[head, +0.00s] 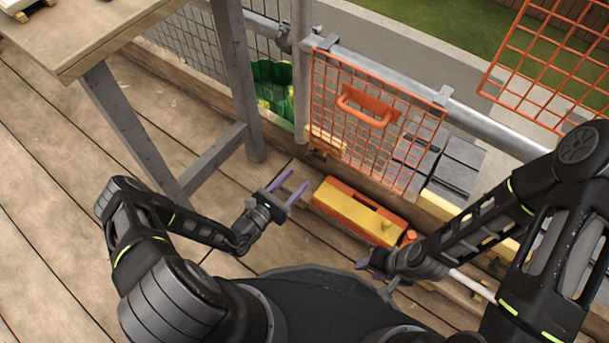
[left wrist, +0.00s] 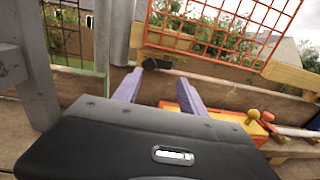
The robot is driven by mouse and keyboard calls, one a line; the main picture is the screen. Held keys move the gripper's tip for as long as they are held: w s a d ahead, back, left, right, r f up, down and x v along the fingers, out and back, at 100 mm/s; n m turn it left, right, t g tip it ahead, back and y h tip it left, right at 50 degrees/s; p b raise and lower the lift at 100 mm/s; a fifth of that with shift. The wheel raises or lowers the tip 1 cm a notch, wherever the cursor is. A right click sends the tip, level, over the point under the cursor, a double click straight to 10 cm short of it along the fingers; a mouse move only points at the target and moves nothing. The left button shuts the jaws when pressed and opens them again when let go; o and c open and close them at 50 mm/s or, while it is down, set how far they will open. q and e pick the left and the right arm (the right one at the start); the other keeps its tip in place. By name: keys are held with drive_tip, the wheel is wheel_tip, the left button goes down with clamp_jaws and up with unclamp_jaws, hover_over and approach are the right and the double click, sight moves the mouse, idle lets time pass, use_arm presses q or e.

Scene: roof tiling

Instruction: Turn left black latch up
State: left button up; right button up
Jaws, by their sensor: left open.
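The left black latch (left wrist: 157,63) is a small dark piece at the foot of the grey post, by the lower left corner of the orange mesh gate (left wrist: 215,25). In the head view the gate (head: 365,125) hangs on the rail with an orange handle (head: 367,106), and the latch (head: 316,155) shows small and dark at its lower left. My left gripper (head: 290,185) is open and empty, its purple fingers pointing toward the latch and apart from it. In the left wrist view the latch appears between and beyond the fingertips. My right gripper (head: 372,263) is low by the toolbox; its fingers are unclear.
A yellow and orange toolbox (head: 357,212) lies on the deck just right of my left gripper. A wooden table (head: 100,40) with grey legs stands at left. Grey tiles (head: 455,165) are stacked behind the gate. The deck (head: 45,210) at left is clear.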

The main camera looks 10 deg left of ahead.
sight(308, 159)
use_arm(q)
drive_tip(key=shift+w+a+f+n+t+y, duration=0.1)
drive_tip(key=shift+a+f+n+t+y, duration=0.15)
drive_tip(key=shift+a, duration=0.2)
drive_tip(key=shift+w+a+n+t+y, duration=0.1)
drive_tip(key=shift+a+n+y, duration=0.05)
drive_tip(key=shift+a+y, duration=0.25)
drive_tip(key=shift+h, duration=0.25)
drive_tip(key=b+x, duration=0.2)
drive_tip(key=x, duration=0.5)
drive_tip(key=shift+f, duration=0.15)
drive_tip(key=shift+w+d, duration=0.2)
drive_tip(key=shift+w, duration=0.2)
drive_tip(key=shift+c, duration=0.3)
clamp_jaws()
